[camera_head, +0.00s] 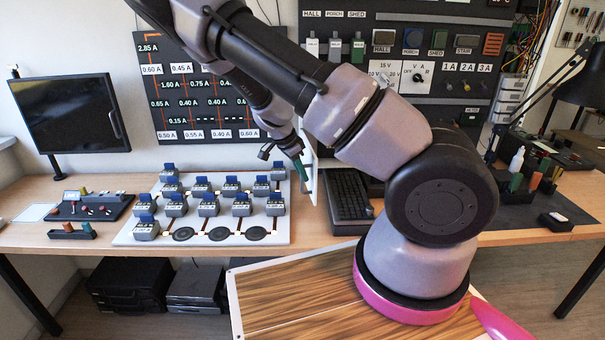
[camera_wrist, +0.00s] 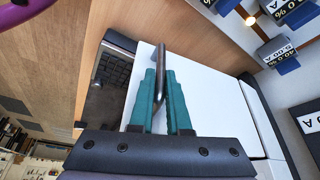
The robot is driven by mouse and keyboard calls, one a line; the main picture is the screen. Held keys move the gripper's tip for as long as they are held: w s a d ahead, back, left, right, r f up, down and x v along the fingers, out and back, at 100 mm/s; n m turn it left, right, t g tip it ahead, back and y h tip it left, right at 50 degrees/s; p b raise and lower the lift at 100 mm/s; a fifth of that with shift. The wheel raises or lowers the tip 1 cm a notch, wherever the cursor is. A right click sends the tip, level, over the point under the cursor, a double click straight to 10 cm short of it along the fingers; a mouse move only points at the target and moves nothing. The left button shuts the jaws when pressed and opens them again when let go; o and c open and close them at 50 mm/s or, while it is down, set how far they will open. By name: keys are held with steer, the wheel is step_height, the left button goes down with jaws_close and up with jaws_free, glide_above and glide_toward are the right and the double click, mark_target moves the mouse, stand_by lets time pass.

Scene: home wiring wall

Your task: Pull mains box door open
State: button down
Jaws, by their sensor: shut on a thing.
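A white panel, which looks like the mains box door (camera_head: 311,178), stands almost edge-on on the bench in the head view, left of a keyboard. In the wrist view the white door (camera_wrist: 205,95) shows its face, with a grey metal bar handle (camera_wrist: 160,62) on it. My gripper (camera_head: 299,166) is at the panel's left side. In the wrist view its green fingers (camera_wrist: 160,88) are closed around the handle, one on each side. My arm hides part of the wall behind the door, and I cannot tell how far the door is open.
A white board (camera_head: 280,228) with several blue-topped blocks lies just left of the door. The black keyboard (camera_head: 349,194) lies to its right. A dark screen-like panel (camera_head: 70,113) stands at the far left.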

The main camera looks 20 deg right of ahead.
steer(key=c, duration=0.9)
jaws_free()
steer(key=shift+r, duration=0.1)
steer(key=v, duration=1)
steer(key=shift+a+r, duration=0.1)
steer(key=shift+r, duration=0.15)
